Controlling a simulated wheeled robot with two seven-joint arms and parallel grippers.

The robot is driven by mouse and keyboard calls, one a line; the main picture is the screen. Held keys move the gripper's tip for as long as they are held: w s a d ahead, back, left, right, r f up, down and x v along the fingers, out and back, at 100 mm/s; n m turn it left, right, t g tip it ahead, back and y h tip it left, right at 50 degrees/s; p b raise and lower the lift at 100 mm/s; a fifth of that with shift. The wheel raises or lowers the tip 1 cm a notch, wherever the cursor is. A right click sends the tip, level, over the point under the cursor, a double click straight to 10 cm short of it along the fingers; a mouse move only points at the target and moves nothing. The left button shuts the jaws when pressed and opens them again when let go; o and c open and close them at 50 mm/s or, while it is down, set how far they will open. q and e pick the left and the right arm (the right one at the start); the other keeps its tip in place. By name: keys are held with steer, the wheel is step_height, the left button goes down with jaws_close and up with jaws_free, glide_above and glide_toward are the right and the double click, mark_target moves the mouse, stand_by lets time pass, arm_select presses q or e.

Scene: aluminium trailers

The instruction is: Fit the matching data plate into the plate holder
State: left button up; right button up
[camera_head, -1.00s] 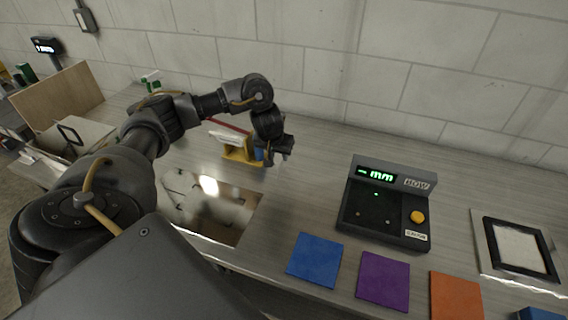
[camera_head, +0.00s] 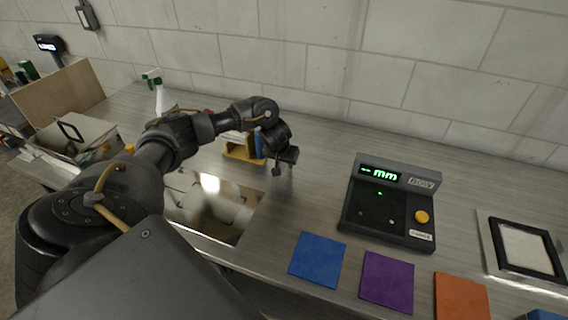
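A black-rimmed frame with a pale inside (camera_head: 525,250), which looks like the plate holder, lies at the right of the bench. A yellow rack (camera_head: 240,152) stands at the middle back, with thin upright pieces in it, one showing blue; I cannot tell which of these are data plates. My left gripper (camera_head: 284,166) is just right of the rack, above the bench and apart from the frame. It is small and dark, and I cannot tell whether its fingers are open. My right gripper is out of view.
A dark measuring device (camera_head: 390,205) with a green "mm" display and yellow button stands right of centre. Blue (camera_head: 317,259), purple (camera_head: 387,282) and orange (camera_head: 461,297) squares lie along the front edge. A shiny panel (camera_head: 210,205) is under my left arm. A spray bottle (camera_head: 157,90) stands behind.

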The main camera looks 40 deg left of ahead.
arm_select(q)
steer(key=shift+c, duration=0.4)
jaws_close()
steer(key=shift+r, duration=0.2)
steer(key=shift+r, duration=0.25)
steer(key=v, duration=0.4)
steer(key=shift+s+a+r+b, duration=0.15)
steer(key=shift+a+r+b, duration=0.15)
steer(key=shift+r+b, duration=0.1)
steer(key=s+r+p, duration=0.4)
steer(key=s+r, duration=0.3)
steer(key=s, duration=0.5)
steer(key=shift+s+r, duration=0.25)
steer(key=shift+r, duration=0.1)
steer(key=shift+w+a, duration=0.1)
